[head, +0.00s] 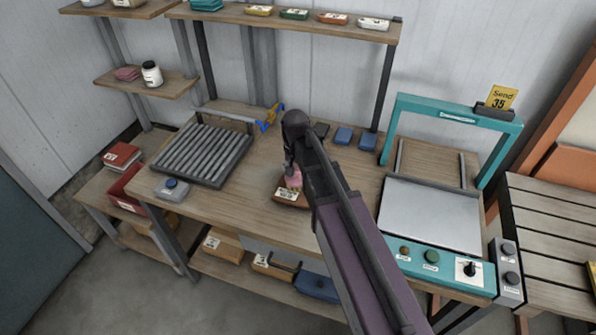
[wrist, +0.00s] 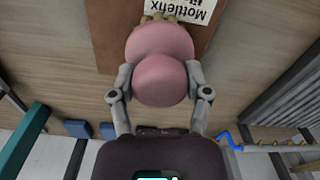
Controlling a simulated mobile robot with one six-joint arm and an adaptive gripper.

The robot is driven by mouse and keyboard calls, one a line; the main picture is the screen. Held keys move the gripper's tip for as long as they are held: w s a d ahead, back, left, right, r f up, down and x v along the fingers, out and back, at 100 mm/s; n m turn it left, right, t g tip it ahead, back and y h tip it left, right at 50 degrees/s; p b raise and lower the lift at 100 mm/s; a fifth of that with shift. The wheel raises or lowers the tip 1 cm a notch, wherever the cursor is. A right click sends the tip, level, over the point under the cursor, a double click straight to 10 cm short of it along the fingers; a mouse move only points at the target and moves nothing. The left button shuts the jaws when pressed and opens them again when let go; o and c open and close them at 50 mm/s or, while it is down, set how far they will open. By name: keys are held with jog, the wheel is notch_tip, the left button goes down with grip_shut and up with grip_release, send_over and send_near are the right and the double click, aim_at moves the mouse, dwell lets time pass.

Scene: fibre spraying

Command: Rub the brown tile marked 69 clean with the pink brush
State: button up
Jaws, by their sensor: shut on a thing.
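The pink brush (wrist: 162,65) is held between the two fingers of my gripper (wrist: 160,85), which is shut on its rounded body. It also shows as a small pink shape in the head view (head: 293,181). Its tan bristles point at the brown tile (wrist: 106,38) beside a white label printed "Mottlefix". The bristles overlap the tile's label in the picture; I cannot tell whether they touch it. The tile lies on the wooden bench, below my gripper in the head view (head: 281,197). No number on it can be read, and the brush and gripper hide part of it.
Blue blocks (head: 343,135) lie behind my arm. A teal-framed machine (head: 435,215) stands at right. Bare wood surrounds the tile.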

jog(key=shift+w+a, duration=0.1)
jog(key=shift+a, duration=0.05)
jog(key=shift+w+a, duration=0.3)
jog(key=shift+a, duration=0.35)
jog(key=shift+w+a, duration=0.25)
jog(key=shift+a, duration=0.4)
jog(key=shift+r, duration=0.1)
jog(key=shift+r+p, duration=2.9)
jog(key=shift+p, duration=0.25)
jog(key=shift+r, duration=0.15)
jog(key=shift+r+p, duration=1.4)
jog(key=shift+p, duration=0.1)
